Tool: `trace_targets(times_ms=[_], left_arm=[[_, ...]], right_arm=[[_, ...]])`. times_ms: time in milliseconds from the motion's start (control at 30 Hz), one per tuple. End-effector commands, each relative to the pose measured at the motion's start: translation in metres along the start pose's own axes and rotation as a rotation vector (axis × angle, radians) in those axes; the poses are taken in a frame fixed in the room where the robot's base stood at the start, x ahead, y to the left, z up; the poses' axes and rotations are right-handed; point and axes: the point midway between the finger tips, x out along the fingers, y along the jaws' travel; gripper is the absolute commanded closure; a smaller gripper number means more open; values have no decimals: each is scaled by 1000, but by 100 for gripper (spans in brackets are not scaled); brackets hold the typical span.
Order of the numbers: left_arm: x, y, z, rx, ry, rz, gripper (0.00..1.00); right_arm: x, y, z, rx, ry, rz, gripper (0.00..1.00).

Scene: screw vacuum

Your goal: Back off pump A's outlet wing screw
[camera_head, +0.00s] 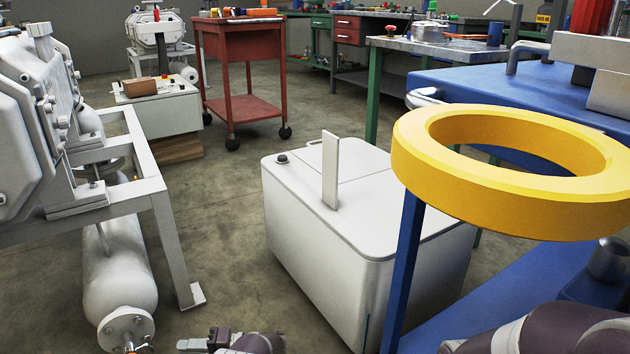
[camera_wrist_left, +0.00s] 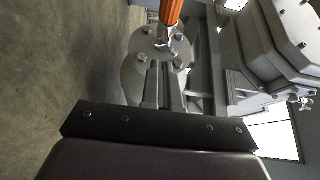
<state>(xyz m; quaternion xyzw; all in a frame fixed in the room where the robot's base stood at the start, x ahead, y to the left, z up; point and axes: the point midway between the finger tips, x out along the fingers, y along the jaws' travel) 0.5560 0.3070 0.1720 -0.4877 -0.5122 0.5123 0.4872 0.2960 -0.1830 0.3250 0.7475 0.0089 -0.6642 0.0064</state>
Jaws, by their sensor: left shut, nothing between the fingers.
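The grey-white pump (camera_head: 40,110) stands on its frame at the left in the head view, with a cylindrical tank (camera_head: 118,270) below it. The tank ends in a bolted round flange (camera_head: 125,325); a bolted flange also shows in the left wrist view (camera_wrist_left: 135,75). A metal fitting (camera_wrist_left: 166,38) with an orange handle-like part (camera_wrist_left: 171,12) stands at that flange; I cannot tell whether it is the wing screw. My left gripper (camera_head: 190,344) is at the bottom edge, right of the flange. Its fingers (camera_wrist_left: 165,70) are shut and empty, pointing toward the fitting. My right gripper is out of view.
A white box-shaped unit (camera_head: 330,215) stands on the floor in the middle. A large yellow ring (camera_head: 490,185) on a blue stand is at the right. A red cart (camera_head: 240,70) and workbenches are behind. Open floor (camera_head: 215,200) lies between the pump frame and the box.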

Motion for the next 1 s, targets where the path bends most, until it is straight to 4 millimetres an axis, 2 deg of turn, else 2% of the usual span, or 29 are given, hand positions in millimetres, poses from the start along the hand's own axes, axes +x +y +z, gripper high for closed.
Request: trace_targets(times_ms=[167, 433, 700, 800, 1000], left_arm=[[0, 0, 0, 1, 0, 0, 100], [-8, -19, 0, 2, -1, -1, 100], [26, -19, 19, 3, -2, -2, 100], [38, -24, 25, 3, -2, -1, 100], [51, -20, 32, 1, -1, -1, 100]], right_arm=[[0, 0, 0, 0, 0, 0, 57], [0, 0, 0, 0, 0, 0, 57], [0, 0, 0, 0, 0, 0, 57], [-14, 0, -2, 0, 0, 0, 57], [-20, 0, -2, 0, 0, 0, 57]])
